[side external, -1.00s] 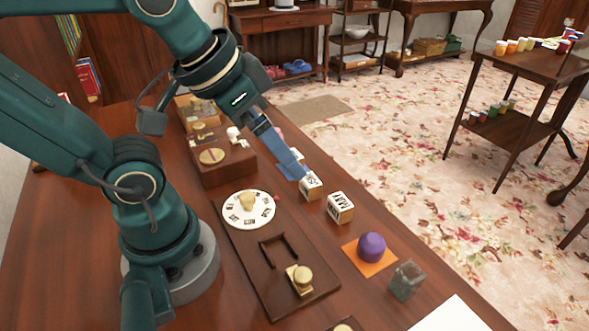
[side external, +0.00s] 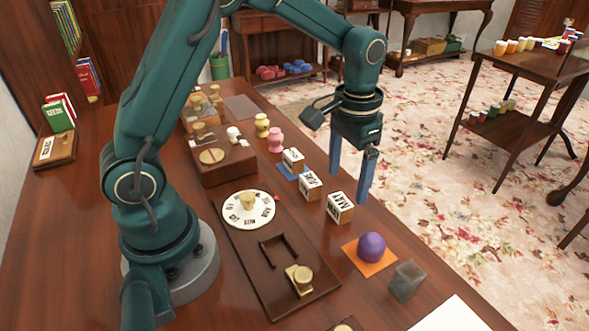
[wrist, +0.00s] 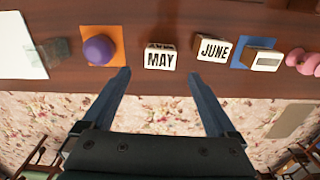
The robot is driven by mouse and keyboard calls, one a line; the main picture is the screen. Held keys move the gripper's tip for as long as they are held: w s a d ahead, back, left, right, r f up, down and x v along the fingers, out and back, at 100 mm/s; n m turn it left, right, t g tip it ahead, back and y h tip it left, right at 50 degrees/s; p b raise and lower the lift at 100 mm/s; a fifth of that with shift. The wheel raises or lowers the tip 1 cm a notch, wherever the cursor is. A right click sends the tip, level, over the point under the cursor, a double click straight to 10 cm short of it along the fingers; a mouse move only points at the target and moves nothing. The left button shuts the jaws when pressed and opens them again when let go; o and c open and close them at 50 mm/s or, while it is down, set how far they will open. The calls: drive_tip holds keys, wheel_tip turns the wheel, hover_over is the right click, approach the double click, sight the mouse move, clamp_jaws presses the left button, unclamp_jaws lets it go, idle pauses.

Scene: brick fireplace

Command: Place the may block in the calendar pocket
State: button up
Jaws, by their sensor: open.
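The may block (side external: 340,208), a white-faced wooden cube, rests on the table towards its right edge. The wrist view shows its MAY face (wrist: 160,57) upright between and just beyond my fingertips. My gripper (side external: 349,187) points down, open and empty, above and near the may block; it also shows in the wrist view (wrist: 160,73). The calendar pocket (side external: 291,246) is a low dark three-sided frame on a wooden board (side external: 245,254), and it is empty. The june block (side external: 311,186) stands beside the may block.
A purple knob (side external: 371,246) sits on an orange square, near a grey glassy cube (side external: 406,280). A white dial (side external: 239,214) and brass knob (side external: 300,281) flank the pocket. A wooden box (side external: 221,165) stands behind.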

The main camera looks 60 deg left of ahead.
sight(343, 200)
drive_tip(key=shift+s+f, duration=0.1)
drive_tip(key=shift+f, duration=2.55)
clamp_jaws()
